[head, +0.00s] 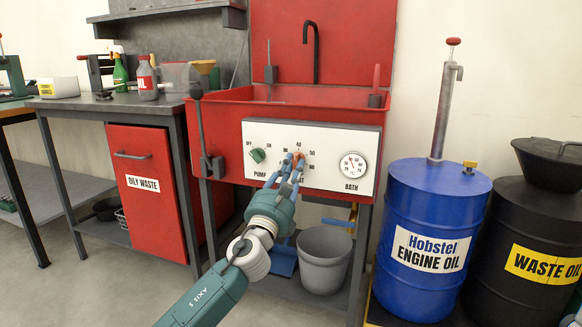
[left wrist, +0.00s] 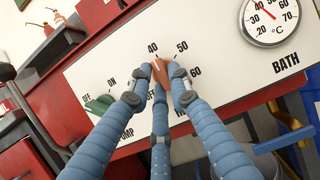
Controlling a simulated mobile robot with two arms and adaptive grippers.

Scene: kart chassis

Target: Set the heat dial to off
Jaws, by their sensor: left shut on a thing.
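The heat dial is a red-orange knob (head: 299,159) on the white panel (head: 330,143) of the red sink unit. It also shows in the left wrist view (left wrist: 160,72), with 40, 50 and 60 printed around it. Its upper end lies near the 40; the exact setting is hard to tell. The lettering at its lower left is partly hidden by fingers. My left gripper (head: 288,174) is shut on the knob, with its blue fingers on either side; they also show in the left wrist view (left wrist: 157,88). My right gripper is not in view.
A green pump dial (head: 257,155) sits left of the heat dial, and a round bath gauge (head: 352,165) sits to its right. A black lever (head: 206,140) stands at the panel's left. A grey bucket (head: 324,262) is below. A blue oil drum (head: 432,200) stands to the right.

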